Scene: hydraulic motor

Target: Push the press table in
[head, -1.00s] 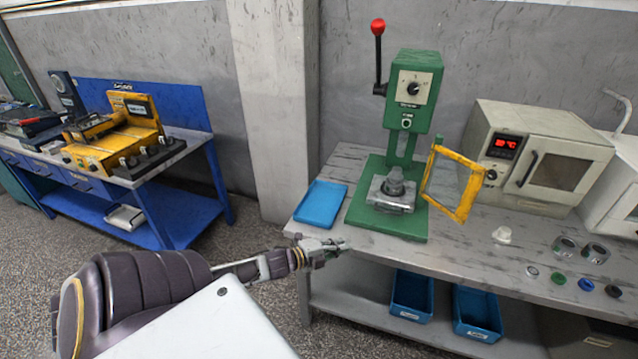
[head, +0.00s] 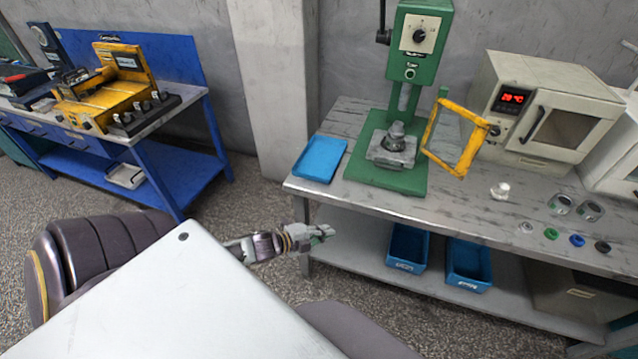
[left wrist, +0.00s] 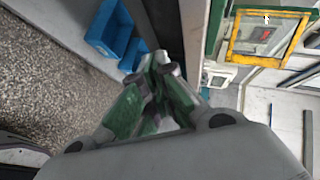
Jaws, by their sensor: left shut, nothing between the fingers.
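The green press (head: 412,62) stands on the grey workbench in the head view, its top cut off by the frame. Its press table (head: 393,150), a grey block with a metal part (head: 396,132) on top, sits on the green base plate. The yellow-framed guard (head: 457,140) stands swung out to the right of the press. It also shows at the top of the left wrist view (left wrist: 270,38). My left gripper (head: 328,232) is shut and empty, in front of the bench's front edge and below its top, apart from the press. My right gripper is not in view.
A blue tray (head: 320,158) lies left of the press. An oven (head: 545,110) with a red display stands to the right. Small parts and coloured rings lie at the bench's right. Blue bins (head: 408,247) sit on the lower shelf. A blue bench (head: 150,155) stands at left.

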